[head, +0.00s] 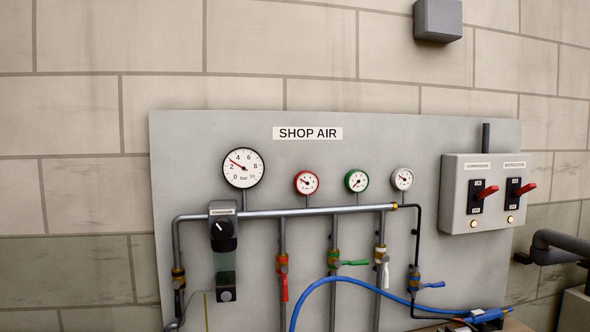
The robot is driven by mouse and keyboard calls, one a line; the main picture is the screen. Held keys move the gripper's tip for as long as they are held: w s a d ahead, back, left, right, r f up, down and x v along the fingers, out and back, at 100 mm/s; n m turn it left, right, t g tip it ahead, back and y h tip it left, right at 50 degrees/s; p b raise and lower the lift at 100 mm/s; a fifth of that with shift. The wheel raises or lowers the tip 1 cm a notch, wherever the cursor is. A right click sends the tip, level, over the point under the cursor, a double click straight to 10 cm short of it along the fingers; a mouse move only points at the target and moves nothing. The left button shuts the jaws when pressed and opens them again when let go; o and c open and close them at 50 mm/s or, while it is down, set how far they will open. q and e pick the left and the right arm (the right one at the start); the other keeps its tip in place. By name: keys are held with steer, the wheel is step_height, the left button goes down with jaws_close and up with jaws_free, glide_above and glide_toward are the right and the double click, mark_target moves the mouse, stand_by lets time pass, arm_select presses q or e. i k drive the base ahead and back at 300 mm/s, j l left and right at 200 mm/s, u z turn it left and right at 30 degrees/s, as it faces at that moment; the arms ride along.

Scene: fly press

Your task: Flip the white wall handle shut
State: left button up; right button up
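The white wall handle (385,273) is a lever on a brass valve (380,252) in the third vertical pipe from the left of the gauged branches. It points straight down, along its pipe. A small white-rimmed gauge (403,179) sits above it to the right. Neither of my grippers is in the head view.
On the grey SHOP AIR panel (190,150), a red lever (285,288) hangs down, while green (354,263) and blue (433,285) levers point right. A switch box (482,193) with red levers is at right.

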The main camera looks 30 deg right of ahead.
mark_target(385, 258)
steer(key=z, duration=1.6)
